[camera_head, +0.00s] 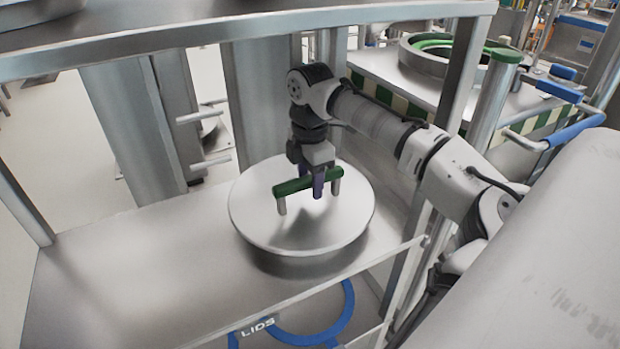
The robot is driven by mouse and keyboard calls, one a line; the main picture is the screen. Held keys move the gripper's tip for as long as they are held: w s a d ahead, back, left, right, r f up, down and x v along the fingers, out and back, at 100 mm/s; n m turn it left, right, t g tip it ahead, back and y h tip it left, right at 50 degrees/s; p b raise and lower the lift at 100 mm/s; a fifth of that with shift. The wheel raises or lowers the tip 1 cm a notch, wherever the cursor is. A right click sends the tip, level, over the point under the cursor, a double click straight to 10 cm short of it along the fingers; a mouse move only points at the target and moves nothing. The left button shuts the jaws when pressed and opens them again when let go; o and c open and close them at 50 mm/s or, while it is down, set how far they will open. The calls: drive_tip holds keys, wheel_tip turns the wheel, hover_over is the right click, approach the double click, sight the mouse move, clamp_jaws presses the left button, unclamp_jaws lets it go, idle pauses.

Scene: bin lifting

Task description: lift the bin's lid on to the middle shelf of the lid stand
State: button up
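The lid (255,212) is a round metal disc with a raised green handle (293,186). It is level, inside the metal lid stand, above a wide flat shelf (130,245). A dark shadow lies under its front edge; I cannot tell whether it touches the shelf. My gripper (318,184) points down at the right part of the handle, its purple fingers around the bar and seemingly shut on it. The far side of the grip is hidden. The bin (425,62), with a green ring at its round opening, stands behind at the upper right.
A stand post (455,75) rises close to my arm, and a top rail (240,28) crosses above. The shelf left of the lid is clear.

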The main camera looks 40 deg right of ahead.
drive_tip(key=shift+f, duration=0.25)
drive_tip(key=shift+r, duration=3.95)
drive_tip(key=shift+s, duration=0.1)
